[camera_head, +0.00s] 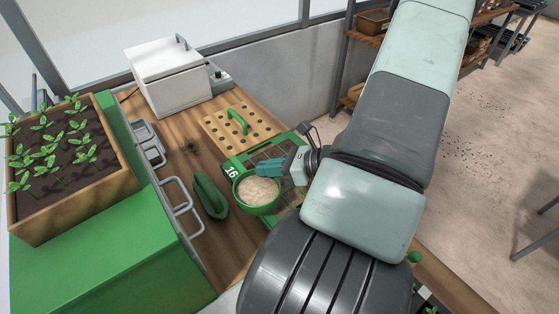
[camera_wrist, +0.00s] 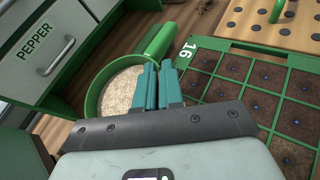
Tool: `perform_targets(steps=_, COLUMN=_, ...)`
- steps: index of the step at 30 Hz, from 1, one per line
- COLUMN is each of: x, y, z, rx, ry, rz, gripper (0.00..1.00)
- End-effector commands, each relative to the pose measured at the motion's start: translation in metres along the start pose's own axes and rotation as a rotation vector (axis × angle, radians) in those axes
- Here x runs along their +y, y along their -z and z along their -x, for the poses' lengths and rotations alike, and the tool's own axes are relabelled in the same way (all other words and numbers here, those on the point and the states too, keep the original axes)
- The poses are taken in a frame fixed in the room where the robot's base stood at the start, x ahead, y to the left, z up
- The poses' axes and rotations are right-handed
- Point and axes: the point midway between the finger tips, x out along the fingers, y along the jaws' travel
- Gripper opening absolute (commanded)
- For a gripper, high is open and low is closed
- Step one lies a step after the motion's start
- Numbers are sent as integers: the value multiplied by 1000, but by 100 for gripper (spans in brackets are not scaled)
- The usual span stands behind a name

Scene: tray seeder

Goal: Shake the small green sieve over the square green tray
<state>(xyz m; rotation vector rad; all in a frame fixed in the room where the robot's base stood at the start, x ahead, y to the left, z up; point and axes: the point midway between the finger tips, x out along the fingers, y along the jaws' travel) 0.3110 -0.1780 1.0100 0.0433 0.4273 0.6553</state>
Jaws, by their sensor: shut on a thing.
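The small green sieve (camera_head: 258,208) holds pale, grainy material; its round rim also shows in the wrist view (camera_wrist: 92,98). My gripper (camera_head: 284,168) is shut at the sieve's side, with its teal fingers (camera_wrist: 162,88) together; they hide the part they grip. The square green tray (camera_head: 228,163), marked 16, lies on the bench under and beside the sieve. In the head view the sieve overlaps the tray's near left part. In the wrist view the tray (camera_wrist: 228,47) is right of the sieve, with dark soil cells holding small blue dots.
A green handled object (camera_head: 209,196) lies left of the sieve. A wooden board with holes and a green handle (camera_head: 238,122) lies behind the tray. A white box (camera_head: 168,75) stands at the back. Drawers with metal handles and a planter of seedlings (camera_head: 70,190) are at left.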

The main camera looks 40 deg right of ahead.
Motion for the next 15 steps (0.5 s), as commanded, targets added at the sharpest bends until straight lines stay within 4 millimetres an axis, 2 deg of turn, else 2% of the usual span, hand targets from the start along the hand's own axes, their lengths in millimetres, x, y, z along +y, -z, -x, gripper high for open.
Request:
perform_targets(steps=4, x=13, y=-3, z=-11, rx=0, ry=-3, rz=0, gripper=0)
perform_targets(steps=15, x=-16, y=-21, z=-43, rx=0, ry=-2, rz=2, gripper=0)
